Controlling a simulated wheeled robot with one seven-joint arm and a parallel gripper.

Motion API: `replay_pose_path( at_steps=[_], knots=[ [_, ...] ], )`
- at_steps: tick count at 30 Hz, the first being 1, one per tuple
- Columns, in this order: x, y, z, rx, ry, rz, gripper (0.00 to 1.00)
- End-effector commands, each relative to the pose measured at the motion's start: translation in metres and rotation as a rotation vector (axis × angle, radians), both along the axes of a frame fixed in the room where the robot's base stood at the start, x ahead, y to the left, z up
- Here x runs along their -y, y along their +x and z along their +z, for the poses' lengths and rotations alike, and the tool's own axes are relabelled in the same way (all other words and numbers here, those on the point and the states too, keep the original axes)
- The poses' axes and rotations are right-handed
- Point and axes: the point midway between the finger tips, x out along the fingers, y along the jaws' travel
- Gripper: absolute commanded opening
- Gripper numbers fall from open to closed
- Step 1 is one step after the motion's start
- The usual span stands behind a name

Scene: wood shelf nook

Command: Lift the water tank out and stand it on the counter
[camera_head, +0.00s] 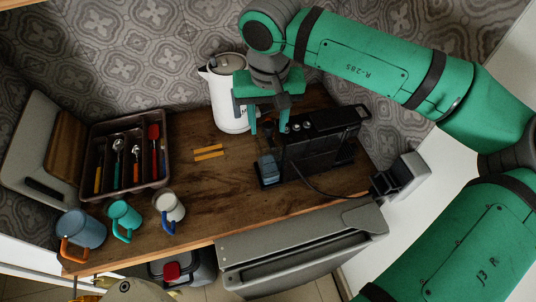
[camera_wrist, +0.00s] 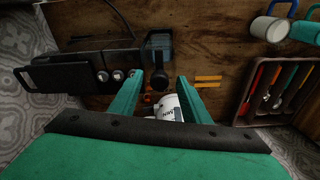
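The water tank (camera_head: 269,171) looks like a bluish see-through box at the left end of the black coffee machine (camera_head: 325,140). It also shows in the wrist view (camera_wrist: 161,42), beside the machine (camera_wrist: 85,68). My gripper (camera_head: 269,126) points down over the tank end of the machine, its fingers apart. In the wrist view my gripper (camera_wrist: 160,78) has a dark round knob (camera_wrist: 160,83) showing between its fingertips; I cannot tell whether they touch it. The wooden counter (camera_head: 205,190) lies below; two yellow strips (camera_head: 208,152) mark it left of the tank.
A white kettle (camera_head: 227,104) stands close behind my gripper. A cutlery tray (camera_head: 125,150) and blue, teal and white mugs (camera_head: 82,230) are on the left. A grey box (camera_head: 400,176) is at the right. A dark cable crosses the counter beside the machine. The counter around the strips is clear.

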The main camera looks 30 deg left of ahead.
Motion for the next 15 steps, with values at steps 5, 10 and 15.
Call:
replay_pose_path(
  at_steps=[5, 10, 15],
  knots=[
    [0.0001, 0.0, 0.0003, 0.0, 0.0, 0.0, 0.0],
    [0.0001, 0.0002, 0.0007, 0.001, 0.001, 0.0, 0.0],
    [0.0, 0.0003, 0.0008, 0.001, 0.001, 0.0, 0.0]
  ],
)
